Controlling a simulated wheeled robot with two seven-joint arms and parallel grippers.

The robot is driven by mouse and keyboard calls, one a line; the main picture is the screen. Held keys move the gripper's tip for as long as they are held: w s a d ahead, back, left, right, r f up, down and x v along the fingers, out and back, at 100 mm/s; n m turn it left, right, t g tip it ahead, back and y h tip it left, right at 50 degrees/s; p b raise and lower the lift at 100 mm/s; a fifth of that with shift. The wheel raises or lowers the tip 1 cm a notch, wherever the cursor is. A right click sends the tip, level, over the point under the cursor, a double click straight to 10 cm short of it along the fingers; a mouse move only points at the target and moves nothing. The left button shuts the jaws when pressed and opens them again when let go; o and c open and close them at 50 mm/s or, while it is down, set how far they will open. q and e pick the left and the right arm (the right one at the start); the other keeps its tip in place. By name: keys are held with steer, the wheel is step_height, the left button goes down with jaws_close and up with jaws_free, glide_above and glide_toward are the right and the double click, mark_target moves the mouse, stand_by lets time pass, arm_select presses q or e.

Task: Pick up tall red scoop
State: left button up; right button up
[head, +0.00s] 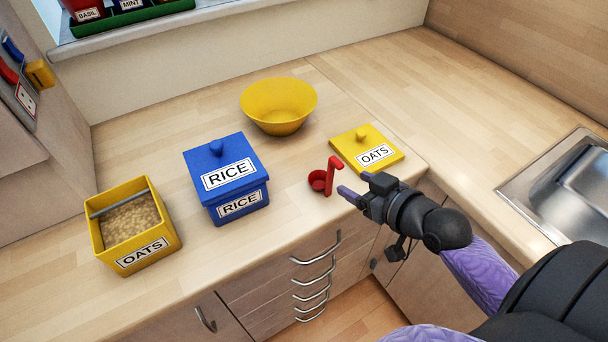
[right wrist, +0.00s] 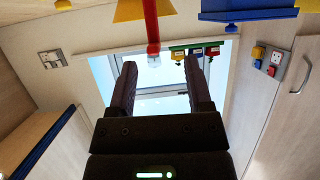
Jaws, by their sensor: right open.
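The tall red scoop (head: 331,178) stands on the counter in the head view, with a round cup at its base and an upright handle hooked at the top. Its red handle also shows at the top of the right wrist view (right wrist: 151,22). My right gripper (head: 356,185) is open and empty, just right of the scoop in the head view. In the right wrist view its fingers (right wrist: 160,75) are spread, and the handle lines up with the gap, nearer the left finger. No contact with the scoop is visible. My left gripper is not in view.
A yellow OATS lid (head: 389,156) lies behind the gripper. A yellow bowl (head: 278,103), a blue RICE box (head: 226,180) and an open yellow OATS box (head: 158,252) stand further left. A sink (head: 570,190) is at right. Drawers with handles lie below the counter edge.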

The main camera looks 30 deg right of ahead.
mark_target(332, 163)
steer(key=x, duration=0.3)
steer(key=b+x, duration=0.1)
steer(key=x, duration=0.2)
steer(key=d+x, duration=0.1)
steer(key=x, duration=0.1)
steer(key=shift+w+a+r+b, duration=0.1)
steer(key=shift+w+r+b, duration=0.1)
steer(key=shift+w+b, duration=0.3)
steer(key=shift+w, duration=0.2)
steer(key=shift+s, duration=0.1)
steer(key=shift+c, duration=1.6)
steer(key=c, duration=0.5)
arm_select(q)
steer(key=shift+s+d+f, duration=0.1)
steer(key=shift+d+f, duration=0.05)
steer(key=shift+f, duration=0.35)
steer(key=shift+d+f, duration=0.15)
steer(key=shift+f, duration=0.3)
arm_select(e)
jaws_close()
